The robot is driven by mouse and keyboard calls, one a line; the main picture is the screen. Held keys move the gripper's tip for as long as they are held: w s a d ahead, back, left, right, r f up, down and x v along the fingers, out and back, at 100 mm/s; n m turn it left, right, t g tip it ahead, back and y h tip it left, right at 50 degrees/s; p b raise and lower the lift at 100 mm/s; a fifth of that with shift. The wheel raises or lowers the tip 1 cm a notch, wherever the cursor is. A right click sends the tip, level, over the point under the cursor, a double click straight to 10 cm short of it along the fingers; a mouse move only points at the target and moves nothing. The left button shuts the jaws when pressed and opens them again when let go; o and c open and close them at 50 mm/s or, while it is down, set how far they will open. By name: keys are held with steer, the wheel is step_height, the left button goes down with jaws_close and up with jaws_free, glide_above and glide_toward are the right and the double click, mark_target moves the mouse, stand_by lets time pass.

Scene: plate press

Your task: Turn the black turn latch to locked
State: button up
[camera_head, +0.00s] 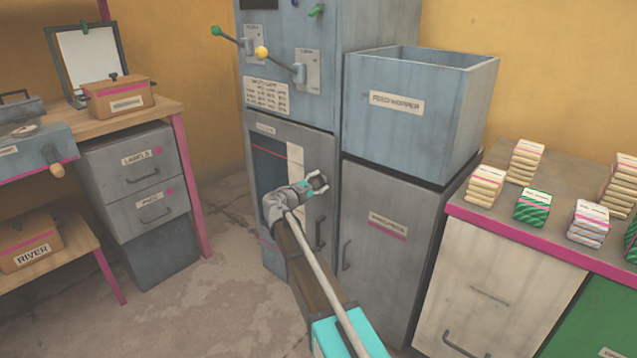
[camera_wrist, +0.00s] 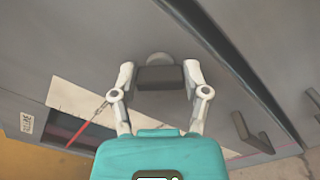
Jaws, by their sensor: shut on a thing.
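The black turn latch (camera_wrist: 160,78) sits on the grey door of the machine, in front of a round light-grey base. In the wrist view its bar lies across the picture between the two fingers of my gripper (camera_wrist: 159,79), one at each end. My gripper is shut on it. In the head view my gripper (camera_head: 317,182) is at the upper right part of the windowed door (camera_head: 323,148); the latch cannot be made out there. Any lock marking is not readable.
A black door handle (camera_head: 320,234) is below my gripper. The feed hopper (camera_head: 467,100) and a grey cabinet (camera_head: 385,205) stand to the right. Levers with yellow (camera_head: 262,53) and green (camera_head: 216,31) knobs stick out above. A counter (camera_head: 474,211) with stacked packs is at the far right.

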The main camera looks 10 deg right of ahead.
steer(key=m, duration=0.4)
steer(key=shift+d+m, duration=0.1)
steer(key=shift+m, duration=0.2)
steer(key=m, duration=0.4)
steer(key=shift+f, duration=0.15)
steer(key=o, duration=1.2)
steer(key=shift+c, duration=0.2)
steer(key=shift+s, duration=0.1)
steer(key=v, duration=1.2)
